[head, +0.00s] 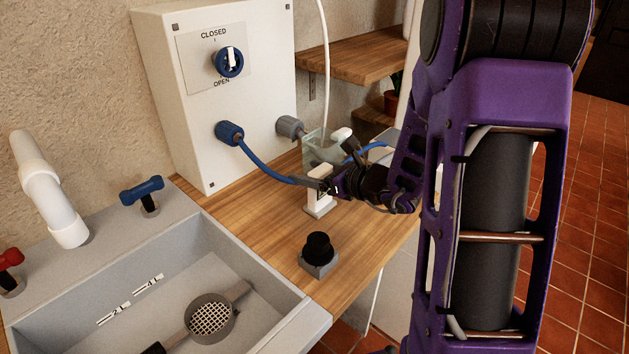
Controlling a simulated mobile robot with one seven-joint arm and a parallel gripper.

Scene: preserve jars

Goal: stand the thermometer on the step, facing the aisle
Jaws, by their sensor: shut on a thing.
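My gripper (328,187) is over the wooden counter, shut on a small white upright thing with a wider foot, which looks to be the thermometer (320,205). The fingers cover its upper part, and its face cannot be made out. It looks about upright, with its foot close to the counter; I cannot tell whether it touches. The grey end of a blue hose (265,171) overlaps the fingers in the picture. I cannot tell which surface is the step.
A white box (200,130) with a CLOSED/OPEN knob stands behind. A clear container (318,148) is just behind my gripper. A black knob on a grey block (319,252) stands in front, beside the sink (250,260). Wooden shelves (350,60) are at the back. Tiled floor (590,230) lies right.

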